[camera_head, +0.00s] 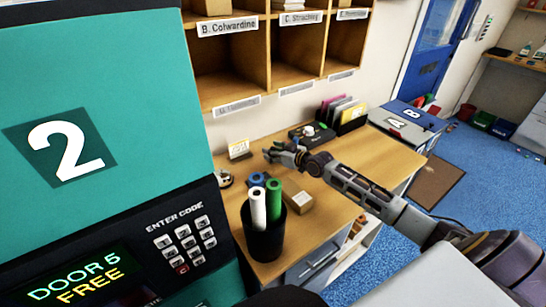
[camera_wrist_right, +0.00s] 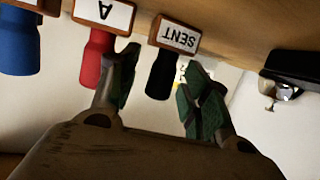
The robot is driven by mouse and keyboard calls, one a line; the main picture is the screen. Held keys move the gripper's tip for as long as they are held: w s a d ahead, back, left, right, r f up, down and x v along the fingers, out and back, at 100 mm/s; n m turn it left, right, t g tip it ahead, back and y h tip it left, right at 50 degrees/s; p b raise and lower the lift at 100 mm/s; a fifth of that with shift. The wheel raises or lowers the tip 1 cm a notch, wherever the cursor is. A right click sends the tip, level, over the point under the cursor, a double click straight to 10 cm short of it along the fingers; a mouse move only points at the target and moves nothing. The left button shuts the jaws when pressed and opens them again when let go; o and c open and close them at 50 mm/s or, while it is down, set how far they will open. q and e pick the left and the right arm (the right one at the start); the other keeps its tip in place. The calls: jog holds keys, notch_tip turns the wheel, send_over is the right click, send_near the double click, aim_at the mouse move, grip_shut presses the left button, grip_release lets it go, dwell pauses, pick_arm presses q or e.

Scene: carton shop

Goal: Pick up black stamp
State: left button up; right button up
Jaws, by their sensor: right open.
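The black stamp (camera_wrist_right: 161,74) shows in the right wrist view, with a dark handle and a wooden block labelled "SENT". It appears upside down there, between the fingers of my right gripper (camera_wrist_right: 160,88). The fingers are apart, and a gap shows beside the stamp; I cannot tell how deep it sits between them. A red stamp (camera_wrist_right: 96,58) labelled "A" is beside the left finger, and a blue stamp (camera_wrist_right: 20,42) is further left. In the head view my right gripper (camera_head: 272,153) is over the desk and no stamp can be made out. My left gripper is not in view.
On the desk (camera_head: 340,165), a black pot (camera_head: 264,238) holds rolled tubes, beside a small carton (camera_head: 299,201). A small card (camera_head: 239,149) stands near the wall. A file rack (camera_head: 351,122) is behind my right arm. A teal locker (camera_head: 150,90) fills the left.

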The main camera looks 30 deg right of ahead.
jog(key=shift+w+a+f, duration=0.1)
jog(key=shift+w, duration=0.05)
dwell(0.4)
grip_shut()
dwell(0.4)
jog(key=shift+r, duration=5.05)
jog(key=c, duration=0.7)
grip_release()
jog(key=shift+c, duration=1.1)
jog(key=shift+f, duration=0.1)
